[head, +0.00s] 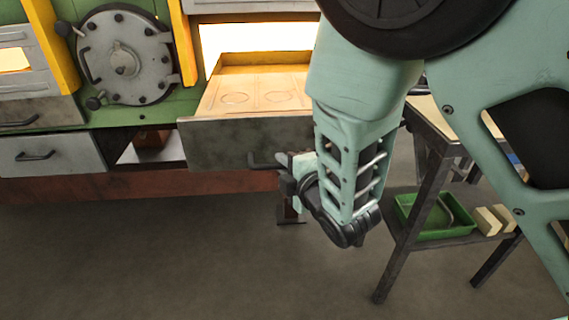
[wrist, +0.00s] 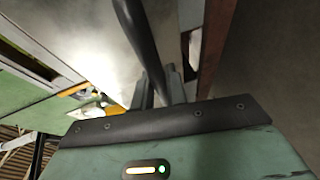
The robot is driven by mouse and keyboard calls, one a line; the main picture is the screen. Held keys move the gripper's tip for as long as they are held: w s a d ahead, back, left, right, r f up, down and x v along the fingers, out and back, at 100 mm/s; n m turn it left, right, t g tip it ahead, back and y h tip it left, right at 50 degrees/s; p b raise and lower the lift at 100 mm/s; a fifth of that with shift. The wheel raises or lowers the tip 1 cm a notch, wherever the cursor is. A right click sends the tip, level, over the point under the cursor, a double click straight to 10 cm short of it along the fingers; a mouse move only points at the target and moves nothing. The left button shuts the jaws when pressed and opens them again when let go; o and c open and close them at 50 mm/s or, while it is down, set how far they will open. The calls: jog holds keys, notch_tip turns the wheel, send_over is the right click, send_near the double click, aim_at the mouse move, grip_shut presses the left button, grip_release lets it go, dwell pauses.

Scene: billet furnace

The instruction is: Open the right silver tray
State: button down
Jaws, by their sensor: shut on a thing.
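A grey metal tray (head: 220,147) on the right side of the furnace is pulled out, below a bright glowing opening. Its pale top with faint round marks shows. Its dark bar handle (head: 257,161) is at the right of its front face. My gripper (head: 287,172) is at that handle, partly hidden by my arm. In the wrist view the fingers (wrist: 162,88) are shut around the dark handle bar (wrist: 136,38), and the grey tray front (wrist: 75,28) fills the upper left. The tray's right end is hidden behind my arm.
A closed round grey hatch (head: 125,57) is left of the tray. A silver drawer (head: 65,160) with a dark handle is at the lower left. A dark-legged stand (head: 420,195) holding a green bin (head: 438,220) and pale blocks (head: 490,222) is on the right. The front floor is clear.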

jog(key=c, duration=1.4)
grip_release()
jog(key=shift+s, duration=0.1)
jog(key=p+v, duration=1.7)
jog(key=p, duration=0.3)
jog(key=shift+s+d, duration=0.1)
